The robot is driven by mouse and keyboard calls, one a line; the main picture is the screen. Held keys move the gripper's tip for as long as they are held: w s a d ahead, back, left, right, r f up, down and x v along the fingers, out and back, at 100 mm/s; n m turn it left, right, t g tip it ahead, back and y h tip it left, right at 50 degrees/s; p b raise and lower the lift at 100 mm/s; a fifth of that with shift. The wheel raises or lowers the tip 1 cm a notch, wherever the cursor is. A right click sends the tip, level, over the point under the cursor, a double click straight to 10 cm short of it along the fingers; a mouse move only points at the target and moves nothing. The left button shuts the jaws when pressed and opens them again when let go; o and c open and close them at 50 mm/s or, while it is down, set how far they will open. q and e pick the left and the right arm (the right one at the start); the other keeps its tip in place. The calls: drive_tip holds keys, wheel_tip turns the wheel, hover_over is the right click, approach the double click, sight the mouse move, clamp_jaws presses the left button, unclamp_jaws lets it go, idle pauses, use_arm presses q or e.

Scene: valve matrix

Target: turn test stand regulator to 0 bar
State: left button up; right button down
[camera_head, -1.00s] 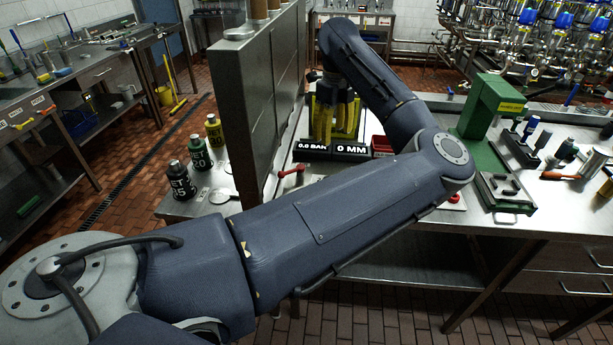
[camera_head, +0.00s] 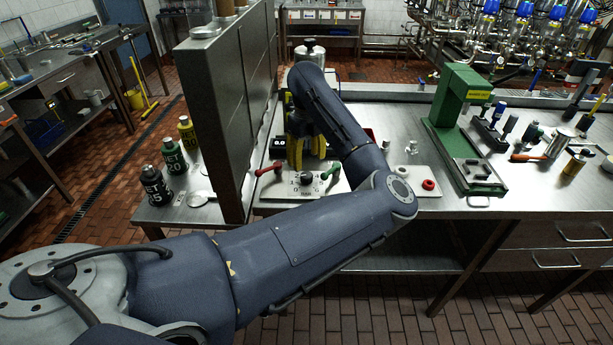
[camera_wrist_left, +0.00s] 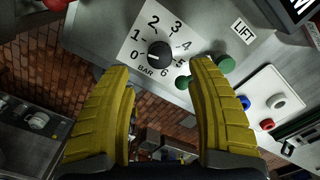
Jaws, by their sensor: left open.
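The regulator is a black round knob (camera_head: 306,178) on a white dial plate on the bench, beside the tall steel panel. In the left wrist view the knob (camera_wrist_left: 160,55) sits amid the numbers 0 to 6 and the word BAR; I cannot tell surely where it points. My left gripper (camera_head: 307,154) has yellow fingers and is open and empty. It hangs over the bench just behind the dial in the head view. In the left wrist view the knob shows between and beyond the fingertips (camera_wrist_left: 163,70), with no visible contact. My right gripper is not in view.
A red-handled lever (camera_head: 268,169) and a green-handled lever (camera_head: 332,170) flank the dial closely. The steel panel (camera_head: 230,120) stands to the left. A white plate with a red ring (camera_head: 429,184) and a green press (camera_head: 458,105) stand to the right. Weights (camera_head: 155,186) stand left of the panel.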

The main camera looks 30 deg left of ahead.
sight(307, 174)
use_arm(q)
drive_tip(key=shift+f, duration=3.55)
drive_tip(key=shift+o, duration=0.2)
clamp_jaws()
